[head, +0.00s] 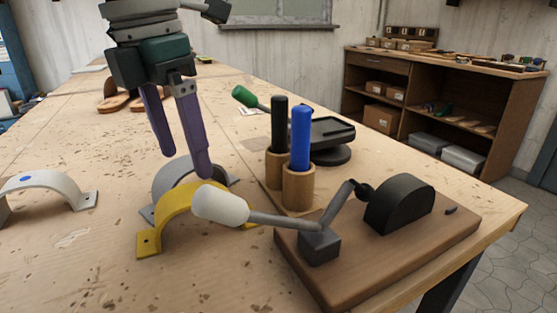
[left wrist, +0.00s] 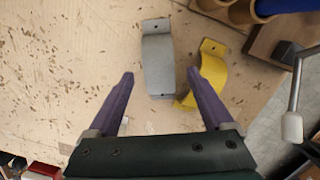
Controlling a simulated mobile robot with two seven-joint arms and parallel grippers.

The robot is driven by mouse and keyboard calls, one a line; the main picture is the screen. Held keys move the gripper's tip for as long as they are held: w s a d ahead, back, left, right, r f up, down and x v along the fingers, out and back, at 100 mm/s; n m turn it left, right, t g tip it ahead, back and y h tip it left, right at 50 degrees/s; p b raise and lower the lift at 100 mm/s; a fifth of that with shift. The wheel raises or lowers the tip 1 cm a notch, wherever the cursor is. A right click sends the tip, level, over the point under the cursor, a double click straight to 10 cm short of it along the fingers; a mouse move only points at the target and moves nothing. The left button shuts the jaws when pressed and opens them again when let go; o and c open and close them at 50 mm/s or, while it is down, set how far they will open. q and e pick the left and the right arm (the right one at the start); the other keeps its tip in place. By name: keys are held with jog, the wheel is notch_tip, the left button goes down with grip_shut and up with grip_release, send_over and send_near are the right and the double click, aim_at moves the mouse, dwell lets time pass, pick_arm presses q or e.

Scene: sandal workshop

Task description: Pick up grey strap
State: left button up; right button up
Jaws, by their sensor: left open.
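The grey strap (head: 165,177) is an arched band with flat ends, standing on the workbench just behind the yellow strap, which hides part of it. In the left wrist view the grey strap (left wrist: 158,65) lies ahead, between the lines of the two fingers. My left gripper (head: 185,166) points down over the grey strap, its purple fingers apart and empty. The gripper also shows in the left wrist view (left wrist: 160,73). I cannot tell whether a fingertip touches the strap. My right gripper is not in view.
The yellow strap (head: 178,211) stands close in front, beside a lever with a white knob (head: 220,205) on a wooden base (head: 390,256). Black (head: 279,125) and blue (head: 300,137) handled tools stand right of the gripper. A pale strap with a blue dot (head: 55,183) stands left, with clear bench between.

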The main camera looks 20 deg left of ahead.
pick_arm(q)
jog(key=shift+w+f, duration=0.15)
jog(key=shift+f, duration=0.6)
jog(key=shift+w+f, duration=0.1)
jog(key=shift+f, duration=0.6)
grip_shut()
jog(key=shift+r, duration=0.15)
notch_tip(320, 180, up, 20)
jog(key=p, duration=1.6)
jog(key=s+d+r+m+g+h, duration=0.1)
jog(key=d+m, duration=0.2)
jog(key=m, duration=0.5)
jog(key=s+d+r+m, duration=0.2)
jog(key=m, duration=0.5)
notch_tip(320, 180, up, 38)
jog(key=m+g+y+p, duration=0.15)
jog(key=m+p, duration=1.55)
jog(key=p, duration=2)
send_over(187, 162)
jog(key=s+d, duration=0.8)
jog(key=s, duration=0.5)
jog(key=shift+w+a, duration=0.1)
jog(key=shift+a, duration=0.05)
